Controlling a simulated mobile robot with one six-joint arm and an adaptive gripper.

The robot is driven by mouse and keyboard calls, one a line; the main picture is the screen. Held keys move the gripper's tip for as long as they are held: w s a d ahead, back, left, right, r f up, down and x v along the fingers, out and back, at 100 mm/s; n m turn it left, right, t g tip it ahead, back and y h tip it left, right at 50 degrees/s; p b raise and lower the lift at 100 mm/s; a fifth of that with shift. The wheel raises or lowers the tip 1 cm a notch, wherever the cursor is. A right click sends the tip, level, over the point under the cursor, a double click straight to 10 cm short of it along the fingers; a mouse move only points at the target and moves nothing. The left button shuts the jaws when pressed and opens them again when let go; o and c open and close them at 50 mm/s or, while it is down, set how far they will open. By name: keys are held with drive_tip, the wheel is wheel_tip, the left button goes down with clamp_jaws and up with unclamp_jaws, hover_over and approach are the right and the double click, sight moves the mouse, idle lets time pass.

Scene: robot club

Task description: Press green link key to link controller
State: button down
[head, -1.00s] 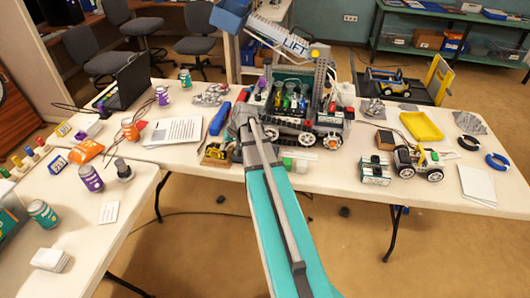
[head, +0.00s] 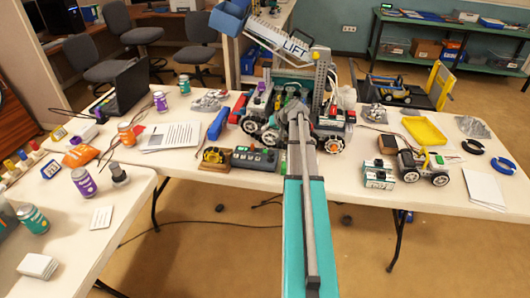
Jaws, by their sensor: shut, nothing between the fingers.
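The controller (head: 255,159) is a dark grey box with several small coloured keys on its top. It sits near the front edge of the far table, left of my arm. A green key (head: 271,155) seems to show toward its right end, but it is too small to be sure. My gripper (head: 297,108) is at the far end of my teal and grey arm, shut and empty, right of and beyond the controller. It is in front of the wheeled LIFT robot (head: 262,107) and hides part of it. Contact between them cannot be judged.
A yellow device on a brown base (head: 214,158) stands just left of the controller. A small wheeled car (head: 424,167) and a teal-and-white box (head: 379,174) are to the right. A blue tool (head: 218,124) lies behind the yellow device.

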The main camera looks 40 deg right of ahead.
sight(266, 151)
drive_tip(key=shift+f, duration=0.15)
wheel_tip(266, 151, down, 8)
drive_tip(key=b, duration=0.8)
drive_tip(key=shift+f+b, duration=0.25)
drive_tip(key=shift+b, duration=0.15)
drive_tip(key=shift+f, duration=0.2)
idle(1.2)
drive_tip(key=shift+f+b, duration=0.25)
drive_tip(key=shift+b, duration=0.2)
drive_tip(key=shift+f+b, duration=0.35)
idle(0.8)
drive_tip(key=shift+a+r, duration=0.1)
idle(0.3)
drive_tip(key=shift+r+p, duration=0.75)
drive_tip(key=shift+p, duration=0.1)
drive_tip(key=shift+r+p, duration=2.5)
